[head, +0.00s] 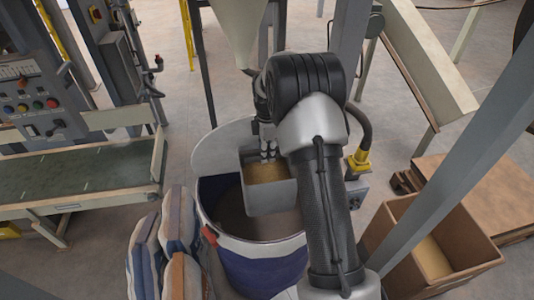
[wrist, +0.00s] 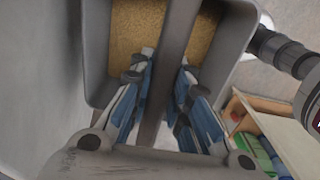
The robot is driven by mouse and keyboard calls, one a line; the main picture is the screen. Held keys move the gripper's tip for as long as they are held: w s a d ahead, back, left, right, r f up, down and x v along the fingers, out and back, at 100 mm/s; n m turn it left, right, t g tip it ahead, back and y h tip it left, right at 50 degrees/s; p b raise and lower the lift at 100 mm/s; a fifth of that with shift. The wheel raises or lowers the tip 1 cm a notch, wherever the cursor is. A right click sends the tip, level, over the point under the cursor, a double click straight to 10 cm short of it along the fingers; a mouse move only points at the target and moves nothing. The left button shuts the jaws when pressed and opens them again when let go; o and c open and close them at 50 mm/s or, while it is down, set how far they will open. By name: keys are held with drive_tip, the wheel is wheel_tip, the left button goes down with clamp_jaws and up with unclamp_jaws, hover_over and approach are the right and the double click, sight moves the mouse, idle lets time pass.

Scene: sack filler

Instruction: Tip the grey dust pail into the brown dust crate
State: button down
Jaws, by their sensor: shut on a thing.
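The grey dust pail (head: 272,197) is a box-shaped scoop with tan dust in it. It hangs upright from my gripper (head: 268,150), over the open mouth of a blue drum. In the wrist view my gripper (wrist: 165,68) is shut on the bar across the pail (wrist: 235,50), with blue-grey fingers on both sides of it. Tan dust (wrist: 135,30) shows on both sides of the bar. The brown dust crate (head: 398,222) stands open on the floor at the lower right, apart from the pail, with a paler tan patch inside.
The blue drum (head: 255,270) has a pale rim and a grey lid (head: 215,150) behind it. Stacked sacks (head: 178,225) stand at its left. A slanting grey post (head: 455,150) crosses in front of the crate. A conveyor bench (head: 85,170) is at the left.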

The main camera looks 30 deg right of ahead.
drive_tip(key=s+a+r+b, duration=0.1)
drive_tip(key=s+a+b, duration=0.1)
drive_tip(key=s, duration=0.9)
drive_tip(key=shift+a+r, duration=0.15)
drive_tip(key=shift+a, duration=0.45)
drive_tip(key=shift+s, duration=0.15)
idle(0.8)
